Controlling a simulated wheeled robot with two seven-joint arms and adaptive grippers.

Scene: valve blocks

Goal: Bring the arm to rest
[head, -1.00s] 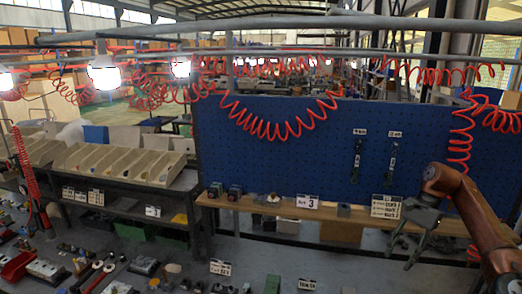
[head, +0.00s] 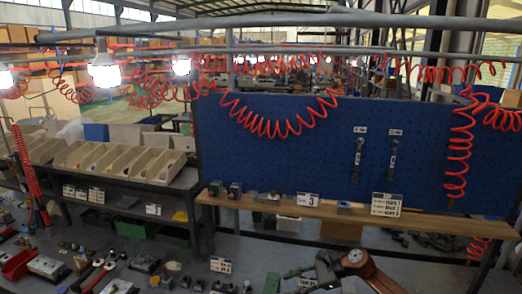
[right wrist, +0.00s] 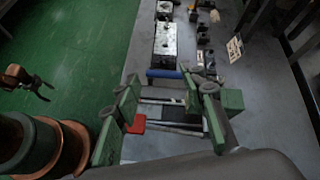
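My right arm is low at the bottom right of the head view, with its gripper (head: 326,268) over the lower table. In the right wrist view its green fingers (right wrist: 168,108) are spread wide with nothing held between them. A smaller dark gripper on a copper-coloured link, apparently my left gripper (right wrist: 38,86), shows over the green floor at the left of that view. Its fingers look apart and empty. My left arm is not in the head view. A grey metal block (right wrist: 165,45) lies ahead of the right gripper in the wrist view.
A wooden shelf (head: 260,205) with small parts and label cards runs below the blue pegboard (head: 290,160). Red coiled hoses (head: 275,125) hang in front. Parts bins (head: 100,158) stand left.

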